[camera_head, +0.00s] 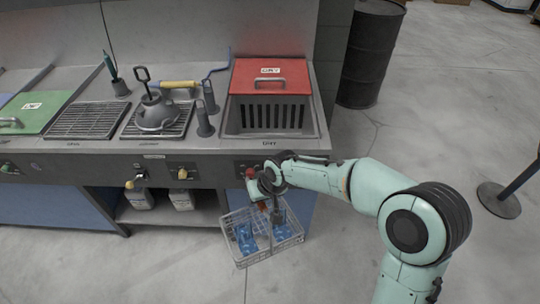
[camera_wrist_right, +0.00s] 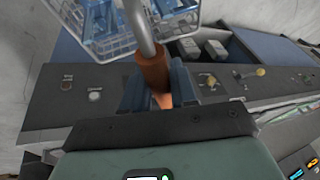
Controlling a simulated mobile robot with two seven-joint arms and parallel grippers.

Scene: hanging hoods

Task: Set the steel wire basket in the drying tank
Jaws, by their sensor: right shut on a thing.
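The steel wire basket (camera_head: 262,240) hangs in front of the bench, below the counter top, with blue parts inside. It also shows at the top of the right wrist view (camera_wrist_right: 115,48). My right gripper (camera_head: 265,190) is shut on the basket's orange-brown handle grip (camera_wrist_right: 152,72). The drying tank (camera_head: 232,122) is the right-hand tank in the bench, labelled DRY. Its red lid (camera_head: 270,74) covers the back part, and the front shows dark slots. The basket is in front of and below the tank. My left gripper is not in view.
A kettle-like metal vessel (camera_head: 156,114) stands on a grating left of the tank, beside grey holders (camera_head: 205,125) and a yellow-handled tool (camera_head: 178,84). A green lid (camera_head: 32,110) lies further left. A dark drum (camera_head: 370,55) stands right of the bench. Floor at right is mostly clear.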

